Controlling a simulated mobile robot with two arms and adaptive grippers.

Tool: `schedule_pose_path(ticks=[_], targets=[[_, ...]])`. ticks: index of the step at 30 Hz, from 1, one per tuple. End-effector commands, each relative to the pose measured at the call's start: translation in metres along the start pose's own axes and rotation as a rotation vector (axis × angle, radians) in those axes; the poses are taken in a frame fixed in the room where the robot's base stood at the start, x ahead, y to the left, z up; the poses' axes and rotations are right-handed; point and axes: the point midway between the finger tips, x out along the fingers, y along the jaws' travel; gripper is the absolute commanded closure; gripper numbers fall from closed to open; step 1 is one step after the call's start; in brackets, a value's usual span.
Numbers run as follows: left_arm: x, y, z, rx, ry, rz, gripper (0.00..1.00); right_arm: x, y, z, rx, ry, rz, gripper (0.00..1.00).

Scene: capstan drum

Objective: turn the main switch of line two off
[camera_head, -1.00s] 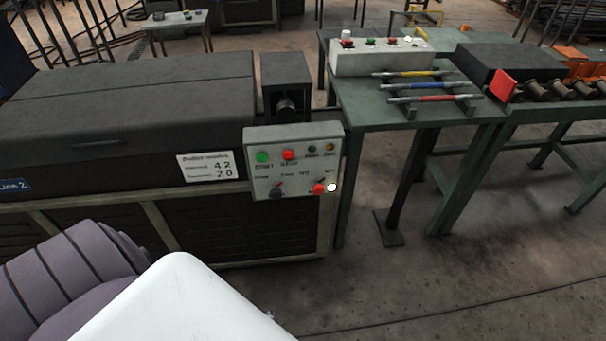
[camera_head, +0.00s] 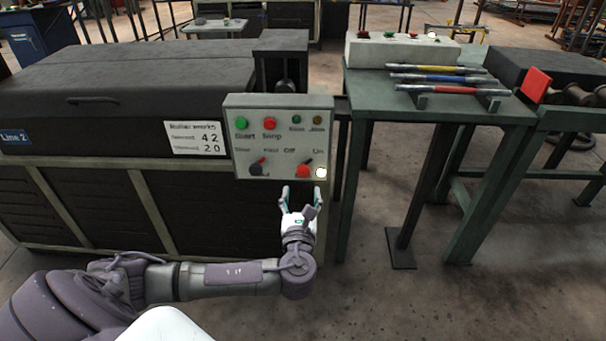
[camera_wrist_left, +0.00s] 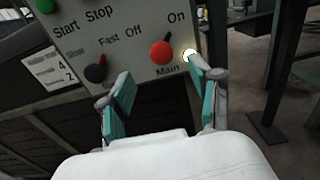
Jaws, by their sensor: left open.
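The line two control panel (camera_head: 245,185) is a light grey box on the front of the dark machine marked Line 2. The red main switch (camera_head: 303,171) is at its lower right, between the words Off and On, with a lit white lamp (camera_head: 321,173) beside it. In the left wrist view the red main switch (camera_wrist_left: 162,53) has its pointer towards On. My left gripper (camera_head: 300,193) is open and empty, just below and in front of the switch. In the left wrist view its two fingers (camera_wrist_left: 163,92) stand apart below the knob, not touching it. My right gripper is not in view.
A black speed knob (camera_head: 257,169) sits left of the main switch. Green Start (camera_head: 242,124) and red Stop (camera_head: 270,124) buttons are above. A green table (camera_head: 390,110) with coloured rods stands to the right. Floor below the table is mostly clear.

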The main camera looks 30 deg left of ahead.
Motion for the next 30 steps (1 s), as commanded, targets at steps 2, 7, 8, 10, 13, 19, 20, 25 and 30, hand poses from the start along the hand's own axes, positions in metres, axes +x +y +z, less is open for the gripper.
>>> schedule_pose_path(ticks=[2,7,8,10,13,19,20,25,30], targets=[[0.019,0.001,-0.001,-0.001,-0.004,0.004,0.37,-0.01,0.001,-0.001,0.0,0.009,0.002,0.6],[0.055,0.0,-0.002,-0.001,-0.002,0.003,0.37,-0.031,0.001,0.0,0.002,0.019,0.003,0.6],[0.06,0.0,-0.002,-0.001,-0.002,0.003,0.37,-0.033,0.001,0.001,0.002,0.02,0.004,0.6],[0.072,0.0,-0.002,-0.002,0.0,0.003,0.37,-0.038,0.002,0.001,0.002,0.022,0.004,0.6],[0.084,0.0,-0.002,-0.002,0.001,0.002,0.37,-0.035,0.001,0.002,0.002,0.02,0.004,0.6],[0.096,0.0,-0.001,-0.003,0.002,0.001,0.37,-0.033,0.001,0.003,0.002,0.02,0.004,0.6],[0.096,0.0,-0.001,-0.003,0.003,0.0,0.37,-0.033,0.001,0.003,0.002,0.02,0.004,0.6],[0.096,0.0,-0.001,-0.003,0.003,0.0,0.37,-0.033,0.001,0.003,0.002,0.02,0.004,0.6],[0.096,0.0,-0.001,-0.003,0.003,0.0,0.55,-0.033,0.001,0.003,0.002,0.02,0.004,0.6]])
